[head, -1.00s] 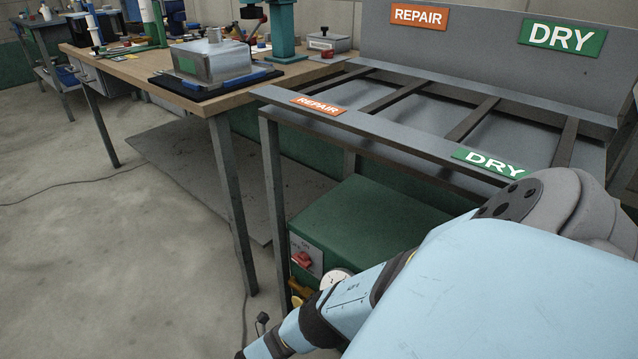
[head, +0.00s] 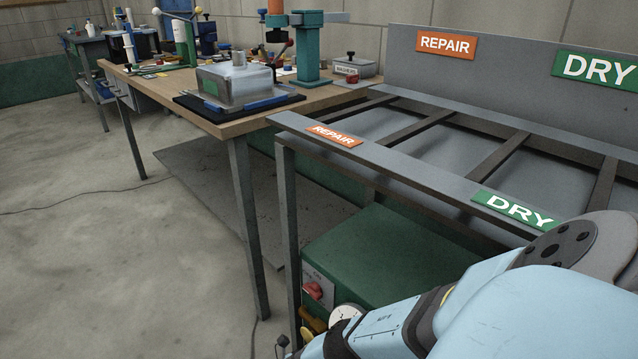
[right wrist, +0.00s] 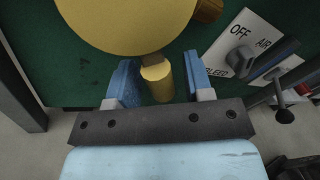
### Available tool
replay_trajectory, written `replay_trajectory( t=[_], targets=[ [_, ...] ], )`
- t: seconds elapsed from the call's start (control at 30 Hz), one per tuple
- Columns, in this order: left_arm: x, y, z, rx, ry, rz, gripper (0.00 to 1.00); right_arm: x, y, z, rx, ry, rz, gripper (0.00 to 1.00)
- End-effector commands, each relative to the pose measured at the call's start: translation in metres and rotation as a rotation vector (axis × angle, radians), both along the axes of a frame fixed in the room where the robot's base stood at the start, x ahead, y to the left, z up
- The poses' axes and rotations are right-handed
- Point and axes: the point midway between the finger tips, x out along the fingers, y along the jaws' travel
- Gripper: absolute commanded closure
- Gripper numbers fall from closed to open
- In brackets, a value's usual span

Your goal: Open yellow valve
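A yellow cylindrical piece (right wrist: 157,84) shows in the right wrist view, on a short stem against the green housing (right wrist: 40,40). A large round yellow part (right wrist: 125,18) sits just above it. I cannot tell which one is the valve. My right gripper (right wrist: 163,76) is open, with one blue finger on each side of the cylinder and gaps visible. In the head view a small yellow part (head: 313,322) shows on the front of the green box (head: 375,250), beside my right forearm, which hides part of the front. My right gripper is outside the head view, and so is my left.
A white gauge (head: 347,314) and a red switch (head: 318,290) sit near the yellow part. A labelled plate (right wrist: 240,45) with OFF and AIR carries a dark lever (right wrist: 240,60). A rack leg (head: 288,230) stands close left. The floor (head: 100,260) further left is mostly clear.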

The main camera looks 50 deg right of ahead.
Motion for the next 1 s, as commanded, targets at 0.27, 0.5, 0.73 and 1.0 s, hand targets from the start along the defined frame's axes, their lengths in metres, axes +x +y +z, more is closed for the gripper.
replay_trajectory(
  t=[0.27, 0.5, 0.73, 1.0],
  targets=[
    [0.0, 0.0, 0.0, -0.001, -0.001, 0.0, 0.4, 0.0, 0.0, 0.0, 0.0, 0.0, 0.0, 1.0],
    [0.0, 0.0, 0.002, -0.002, 0.001, 0.0, 0.4, -0.001, 0.0, 0.002, 0.002, 0.026, 0.0, 1.0],
    [-0.001, -0.001, 0.004, -0.012, 0.02, -0.002, 0.4, -0.008, 0.0, 0.008, 0.015, 0.14, 0.002, 1.0],
    [-0.005, -0.004, 0.001, -0.046, 0.084, -0.007, 0.4, -0.017, 0.002, 0.019, 0.036, 0.342, 0.002, 1.0]
  ],
)
